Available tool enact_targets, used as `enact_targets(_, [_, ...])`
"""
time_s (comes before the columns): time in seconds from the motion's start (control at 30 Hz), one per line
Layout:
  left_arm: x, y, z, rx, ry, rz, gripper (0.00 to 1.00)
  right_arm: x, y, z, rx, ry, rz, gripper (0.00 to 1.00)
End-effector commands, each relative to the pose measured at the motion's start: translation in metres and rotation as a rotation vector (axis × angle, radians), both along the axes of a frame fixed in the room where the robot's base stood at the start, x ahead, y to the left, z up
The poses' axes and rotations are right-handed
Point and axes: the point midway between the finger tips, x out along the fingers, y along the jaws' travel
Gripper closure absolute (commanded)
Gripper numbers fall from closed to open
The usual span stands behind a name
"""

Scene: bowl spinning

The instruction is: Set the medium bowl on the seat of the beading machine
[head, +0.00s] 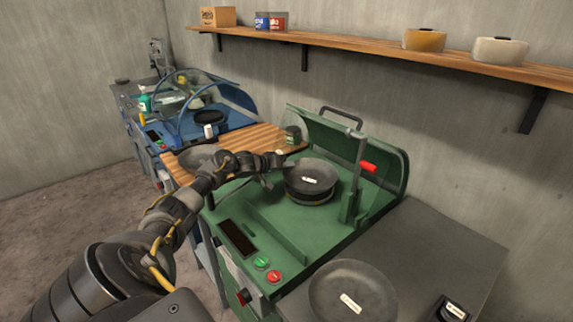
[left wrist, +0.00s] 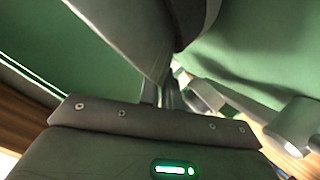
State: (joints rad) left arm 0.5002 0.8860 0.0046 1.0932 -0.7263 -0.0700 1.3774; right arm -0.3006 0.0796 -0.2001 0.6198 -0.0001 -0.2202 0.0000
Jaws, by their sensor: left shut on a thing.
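A dark grey bowl with a white label (head: 318,180), apparently the medium bowl, is at the round seat (head: 308,199) of the green beading machine (head: 262,212). It looks about level, and I cannot tell whether its full weight rests there. My left gripper (head: 281,165) is shut on its left rim. In the left wrist view the bowl's grey wall (left wrist: 130,35) fills the top centre and runs down to the fingers. Another labelled grey bowl (head: 345,275) lies on the grey table at front right. A third grey bowl (head: 197,156) is partly behind my arm. My right gripper is out of view.
The green machine has a raised hood (head: 385,160) and a red-handled lever (head: 357,175) right of the seat. A wooden board (head: 240,139) with a dark jar (head: 293,134) lies behind my arm. A blue machine (head: 215,125) stands further back. A wall shelf (head: 370,53) hangs above.

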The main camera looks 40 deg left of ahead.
Motion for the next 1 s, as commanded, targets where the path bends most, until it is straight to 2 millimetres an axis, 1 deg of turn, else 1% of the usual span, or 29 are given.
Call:
enact_targets(0.23, [0.000,0.000,0.001,-0.001,-0.002,0.001,1.00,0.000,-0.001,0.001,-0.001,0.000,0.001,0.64])
enact_targets(0.3, [0.000,0.000,0.001,-0.001,-0.002,0.001,0.88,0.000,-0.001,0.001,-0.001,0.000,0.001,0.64])
enact_targets(0.43, [0.000,0.000,0.001,-0.001,-0.002,0.001,0.71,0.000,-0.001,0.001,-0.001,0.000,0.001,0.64])
enact_targets(0.47, [0.000,0.000,0.001,-0.001,-0.002,0.001,0.69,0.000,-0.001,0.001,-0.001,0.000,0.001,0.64])
enact_targets(0.77, [-0.002,0.000,0.000,0.000,0.001,-0.001,0.69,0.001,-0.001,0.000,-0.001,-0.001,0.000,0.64])
enact_targets(0.87, [-0.009,0.001,0.002,-0.001,0.000,0.000,0.69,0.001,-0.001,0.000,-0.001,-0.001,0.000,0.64])
enact_targets(1.0, [-0.029,0.003,0.010,0.004,0.002,-0.002,0.69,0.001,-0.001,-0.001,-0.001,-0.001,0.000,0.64])
